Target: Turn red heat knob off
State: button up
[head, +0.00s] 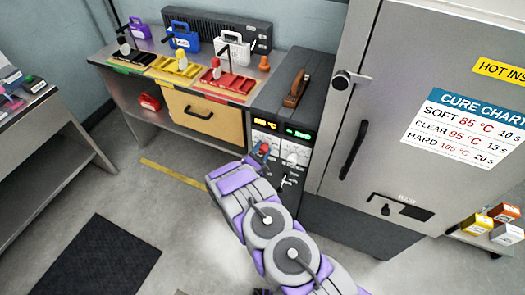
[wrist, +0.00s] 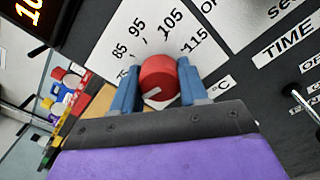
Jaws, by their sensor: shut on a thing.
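The red heat knob (wrist: 160,80) sits on the control panel, in front of a white dial plate marked 85, 95, 105 and 115. A pale line shows on its face, slanting to the lower left. My gripper (wrist: 158,92) has its two blue fingers on either side of the knob and is shut on it. In the head view, my gripper (head: 262,152) reaches the panel from the front, and a bit of the red knob (head: 265,147) shows there. The lower part of the knob is hidden behind the gripper body.
Lit displays (head: 298,133) sit above the dials. The grey oven cabinet (head: 340,150) is to the right, a bench with coloured trays (head: 230,85) to the left.

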jog(key=n, duration=0.4)
jog(key=shift+s+a+f, duration=0.15)
jog(key=shift+a+f, duration=0.05)
jog(key=shift+f, duration=0.05)
jog(key=shift+n, duration=0.3)
jog(key=shift+d+f, duration=0.1)
jog(key=shift+f, duration=0.05)
jog(key=o, duration=0.7)
jog(key=shift+c, duration=0.2)
jog(key=shift+o, duration=0.8)
jog(key=shift+f, duration=0.15)
jog(key=shift+o, duration=1.2)
jog(key=shift+a, duration=0.25)
jog(key=shift+d+r, duration=0.15)
jog(key=shift+r, duration=0.1)
